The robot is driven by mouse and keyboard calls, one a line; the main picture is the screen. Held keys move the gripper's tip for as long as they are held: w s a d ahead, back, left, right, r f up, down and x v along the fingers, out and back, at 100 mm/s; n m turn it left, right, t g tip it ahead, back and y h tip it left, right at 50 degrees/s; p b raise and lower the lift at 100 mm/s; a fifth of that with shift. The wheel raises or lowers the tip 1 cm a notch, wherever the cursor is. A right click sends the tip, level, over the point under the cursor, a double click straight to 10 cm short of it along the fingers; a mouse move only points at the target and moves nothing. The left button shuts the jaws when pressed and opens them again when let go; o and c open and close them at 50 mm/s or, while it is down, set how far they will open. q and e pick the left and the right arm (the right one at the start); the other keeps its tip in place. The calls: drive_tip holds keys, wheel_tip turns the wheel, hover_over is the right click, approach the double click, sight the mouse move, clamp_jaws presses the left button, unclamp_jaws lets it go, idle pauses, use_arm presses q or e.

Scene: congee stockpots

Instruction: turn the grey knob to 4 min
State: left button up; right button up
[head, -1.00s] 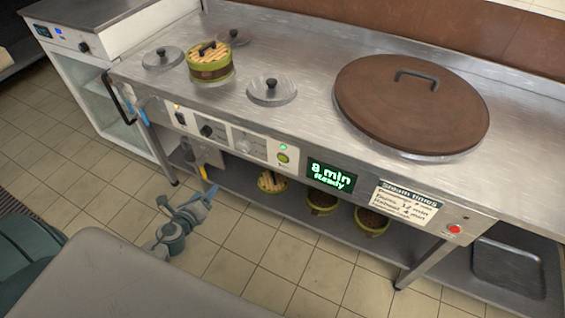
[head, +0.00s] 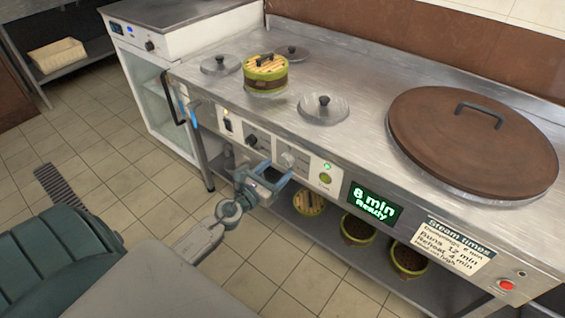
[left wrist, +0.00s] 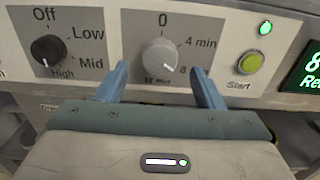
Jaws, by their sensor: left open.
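The grey knob (left wrist: 160,56) is on the steel front panel, and its white mark points to the lower right, toward the 8. The 4 min label (left wrist: 198,43) is up and to the right of it. In the head view the grey knob (head: 288,158) is just beyond my left gripper (head: 272,170). In the left wrist view my left gripper (left wrist: 159,72) is open, with one blue finger on each side of the knob's lower part. I cannot tell whether they touch it. The display (head: 371,203) reads 8 min Ready. My right gripper is not in view.
A black Off/Low/Mid/High knob (left wrist: 48,48) is left of the grey one. A green Start button (left wrist: 250,63) is to the right. A steam times card (head: 454,246) is further right. Steamer baskets (head: 357,229) stand on the shelf below the panel.

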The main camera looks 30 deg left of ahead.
sight(284, 163)
use_arm(q)
drive_tip(key=shift+w+d, duration=0.15)
drive_tip(key=shift+w, duration=1.35)
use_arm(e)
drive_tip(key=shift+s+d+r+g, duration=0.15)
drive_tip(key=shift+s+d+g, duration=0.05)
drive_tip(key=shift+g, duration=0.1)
use_arm(q)
drive_tip(key=c, duration=1)
drive_tip(key=shift+o, duration=0.2)
